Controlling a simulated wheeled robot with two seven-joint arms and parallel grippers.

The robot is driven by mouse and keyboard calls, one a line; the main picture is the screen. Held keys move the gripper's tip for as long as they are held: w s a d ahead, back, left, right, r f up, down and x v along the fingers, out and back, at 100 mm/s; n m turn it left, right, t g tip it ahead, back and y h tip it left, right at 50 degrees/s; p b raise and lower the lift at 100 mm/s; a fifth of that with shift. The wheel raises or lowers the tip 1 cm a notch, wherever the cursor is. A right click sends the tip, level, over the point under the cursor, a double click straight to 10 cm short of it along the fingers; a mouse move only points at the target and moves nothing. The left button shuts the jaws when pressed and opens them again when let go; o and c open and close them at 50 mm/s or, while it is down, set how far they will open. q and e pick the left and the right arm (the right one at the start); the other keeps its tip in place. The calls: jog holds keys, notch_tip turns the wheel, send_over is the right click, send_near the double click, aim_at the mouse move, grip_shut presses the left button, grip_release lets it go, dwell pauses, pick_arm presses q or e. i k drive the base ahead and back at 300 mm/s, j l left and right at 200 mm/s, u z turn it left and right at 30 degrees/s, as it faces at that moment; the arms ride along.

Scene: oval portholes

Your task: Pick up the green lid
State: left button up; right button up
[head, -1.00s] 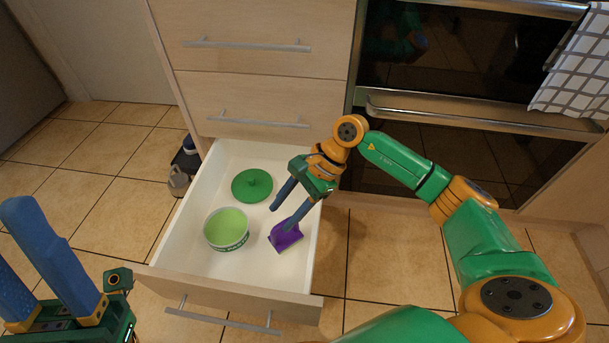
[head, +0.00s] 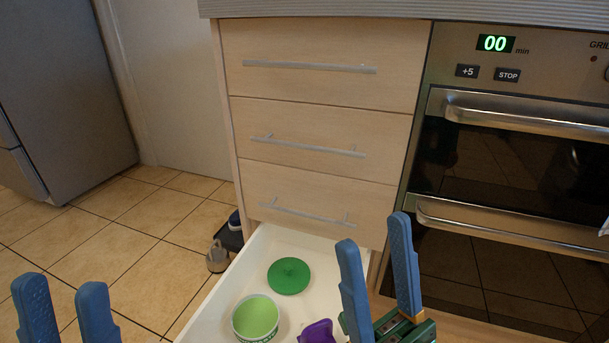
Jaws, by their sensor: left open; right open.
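The round green lid (head: 289,276) with a small knob lies flat on the floor of the open white drawer (head: 262,243), toward its back. My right gripper (head: 375,238) is open and empty, fingers pointing up, to the right of the lid and apart from it. My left gripper (head: 63,300) is open and empty at the lower left, outside the drawer and well away from the lid. Nothing covers the lid.
A green-and-white bowl (head: 256,319) sits in front of the lid, and a purple object (head: 318,332) lies right of the bowl. Closed drawers (head: 318,134) rise above. An oven (head: 520,200) stands at right. Shoes (head: 218,256) are on the tiled floor left of the drawer.

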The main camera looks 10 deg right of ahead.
aim_at(287, 275)
jog(key=k, duration=1)
